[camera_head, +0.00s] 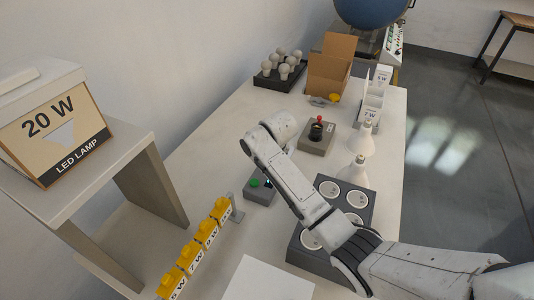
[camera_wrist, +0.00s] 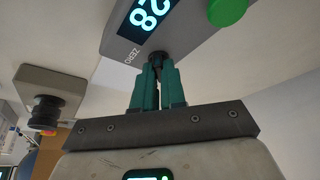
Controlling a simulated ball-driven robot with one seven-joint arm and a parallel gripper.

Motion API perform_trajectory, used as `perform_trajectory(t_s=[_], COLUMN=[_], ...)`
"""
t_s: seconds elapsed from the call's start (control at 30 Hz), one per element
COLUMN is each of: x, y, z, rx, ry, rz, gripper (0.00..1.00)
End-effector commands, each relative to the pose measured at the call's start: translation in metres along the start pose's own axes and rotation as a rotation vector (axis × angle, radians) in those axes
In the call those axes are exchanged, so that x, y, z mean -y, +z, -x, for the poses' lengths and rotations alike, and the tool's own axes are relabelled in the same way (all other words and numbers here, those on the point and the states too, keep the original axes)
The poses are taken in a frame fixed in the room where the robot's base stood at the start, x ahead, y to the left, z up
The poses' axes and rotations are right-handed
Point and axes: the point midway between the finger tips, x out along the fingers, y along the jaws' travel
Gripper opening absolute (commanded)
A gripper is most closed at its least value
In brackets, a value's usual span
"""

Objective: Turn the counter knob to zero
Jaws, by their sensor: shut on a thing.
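The counter (camera_wrist: 180,22) is a grey box with a lit display showing what look like an 8 and a 2, partly cut off and tilted. A ZERO label is beside its small dark knob (camera_wrist: 157,56), and a green button (camera_wrist: 228,10) is on the same face. My gripper (camera_wrist: 158,66) has teal fingers shut on the knob, which is mostly hidden between the tips.
A grey box with a red-topped dark knob (camera_head: 317,133) stands beyond the counter. Yellow holders (camera_head: 203,235) line the left front. Bulbs (camera_head: 354,172), a cardboard box (camera_head: 328,75) and a bulb tray (camera_head: 267,80) stand farther back.

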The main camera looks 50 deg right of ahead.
Motion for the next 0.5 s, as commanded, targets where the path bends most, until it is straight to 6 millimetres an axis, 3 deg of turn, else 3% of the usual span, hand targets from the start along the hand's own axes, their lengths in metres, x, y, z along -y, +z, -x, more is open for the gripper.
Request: perform_trajectory(t_s=[0.5], x=[0.0046], y=[-0.0013], z=[-0.0002], rx=[0.000], ry=[0.185], rz=[-0.443], gripper=[0.00])
